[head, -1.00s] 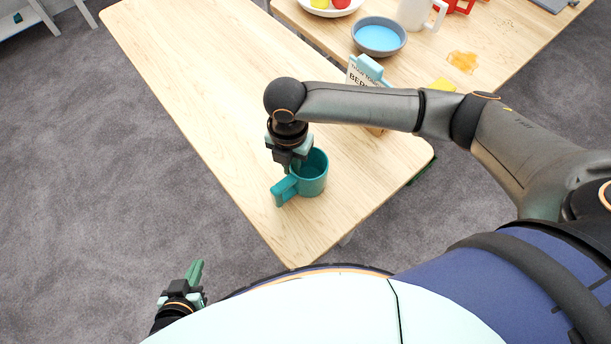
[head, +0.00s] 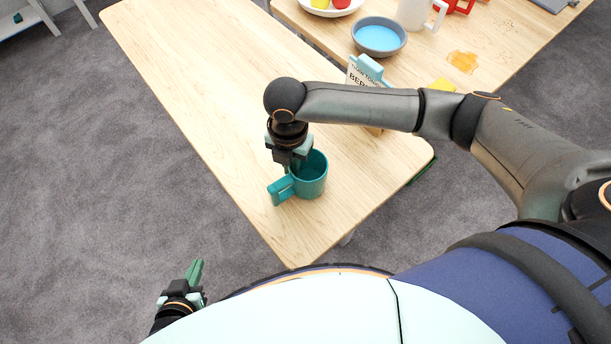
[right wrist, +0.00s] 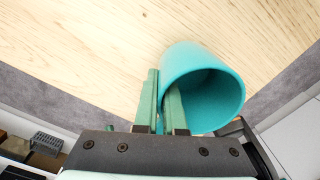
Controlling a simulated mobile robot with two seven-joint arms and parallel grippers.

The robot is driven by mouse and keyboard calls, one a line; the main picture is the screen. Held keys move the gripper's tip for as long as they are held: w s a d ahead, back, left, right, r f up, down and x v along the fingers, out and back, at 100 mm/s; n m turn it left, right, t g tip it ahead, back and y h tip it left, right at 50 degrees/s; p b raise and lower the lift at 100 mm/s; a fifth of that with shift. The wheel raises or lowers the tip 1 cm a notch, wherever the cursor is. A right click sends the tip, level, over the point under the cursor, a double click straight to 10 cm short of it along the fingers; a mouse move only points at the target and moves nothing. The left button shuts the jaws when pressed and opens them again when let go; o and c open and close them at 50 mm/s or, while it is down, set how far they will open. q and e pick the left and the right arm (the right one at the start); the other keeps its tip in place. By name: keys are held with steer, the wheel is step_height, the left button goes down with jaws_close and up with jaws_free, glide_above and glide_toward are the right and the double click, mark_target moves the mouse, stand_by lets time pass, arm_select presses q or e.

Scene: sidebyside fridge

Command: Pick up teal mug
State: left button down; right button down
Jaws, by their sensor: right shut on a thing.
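The teal mug (head: 314,180) stands near the front corner of the light wooden table, its handle toward the lower left. My right gripper (head: 293,167) reaches down over it from above. In the right wrist view the right gripper's fingers (right wrist: 163,88) are shut on the wall of the mug (right wrist: 205,85), one finger inside the opening and one outside. Whether the mug's base touches the table is hard to tell. My left gripper (head: 194,272) hangs over the floor at the lower left, away from the table. Its finger gap is not clear.
The wooden table (head: 200,70) is clear on its left part. A labelled box (head: 357,76) stands behind my right arm. A second table behind holds a blue bowl (head: 379,36), a white pitcher (head: 414,14), a plate with fruit (head: 315,8) and an orange spill (head: 462,62).

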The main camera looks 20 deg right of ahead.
steer(key=shift+r, duration=0.1)
stand_by(0.3)
steer(key=shift+w+r, duration=0.1)
steer(key=shift+r, duration=0.5)
steer(key=s+a+r, duration=0.1)
steer(key=r, duration=0.1)
steer(key=s+a+r, duration=0.1)
steer(key=s+r, duration=0.1)
steer(key=r, duration=0.1)
steer(key=s+a+r, duration=0.1)
steer(key=r, duration=0.2)
steer(key=shift+s+a+r, duration=0.15)
steer(key=shift+s+a, duration=0.2)
steer(key=shift+a, duration=0.05)
steer(key=s+a+r, duration=0.3)
steer(key=s+a, duration=0.2)
steer(key=s, duration=0.1)
steer(key=w+d+r+m, duration=0.1)
steer(key=w+d+m, duration=0.3)
steer(key=d+m, duration=0.5)
steer(key=w+d+r+m, duration=0.2)
steer(key=w+d+m, duration=0.3)
steer(key=d+m, duration=0.5)
steer(key=m, duration=0.8)
steer(key=shift+m, duration=0.3)
steer(key=shift+a, duration=0.2)
